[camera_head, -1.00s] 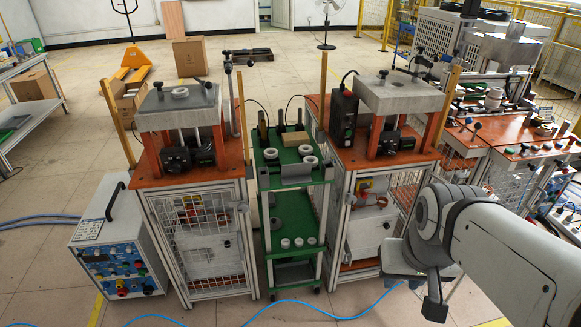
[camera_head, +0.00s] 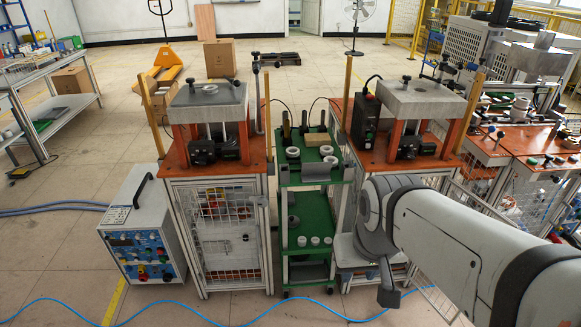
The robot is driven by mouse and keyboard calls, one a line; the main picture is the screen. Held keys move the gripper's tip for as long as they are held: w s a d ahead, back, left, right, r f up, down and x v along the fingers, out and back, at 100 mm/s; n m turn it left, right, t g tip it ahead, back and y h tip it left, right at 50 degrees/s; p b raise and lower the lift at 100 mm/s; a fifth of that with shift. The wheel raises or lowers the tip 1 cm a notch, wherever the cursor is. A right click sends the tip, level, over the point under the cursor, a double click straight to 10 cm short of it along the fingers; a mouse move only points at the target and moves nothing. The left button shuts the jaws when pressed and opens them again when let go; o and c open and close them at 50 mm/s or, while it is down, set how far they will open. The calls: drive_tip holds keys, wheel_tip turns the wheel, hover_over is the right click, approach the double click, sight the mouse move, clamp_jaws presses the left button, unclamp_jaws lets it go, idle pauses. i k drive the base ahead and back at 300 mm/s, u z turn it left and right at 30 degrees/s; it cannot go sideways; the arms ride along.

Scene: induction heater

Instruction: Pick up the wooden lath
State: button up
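Several upright wooden laths stand at the corners of the two orange-topped press stations. One lath (camera_head: 152,118) is at the left station's left side, and another (camera_head: 267,115) is at its right side. A third lath (camera_head: 346,96) rises at the right station's left side, and one more (camera_head: 473,108) leans slightly at its right side. My arm comes in from the lower right, in front of the right station. A dark part at its end, perhaps my gripper (camera_head: 388,288), hangs low and apart from the laths. Its fingers cannot be made out.
A green shelf cart (camera_head: 308,208) with white rings stands between the stations. A control box (camera_head: 142,235) is on the floor at left. A blue hose (camera_head: 225,320) crosses the front floor. A workbench (camera_head: 60,105) stands at far left. Open floor lies in front.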

sight(350, 57)
drive_tip(key=z, duration=0.05)
drive_tip(key=i, duration=1)
drive_tip(key=z, duration=1.55)
drive_tip(key=k, duration=1.3)
drive_tip(key=u, duration=1.1)
drive_tip(key=i, duration=1)
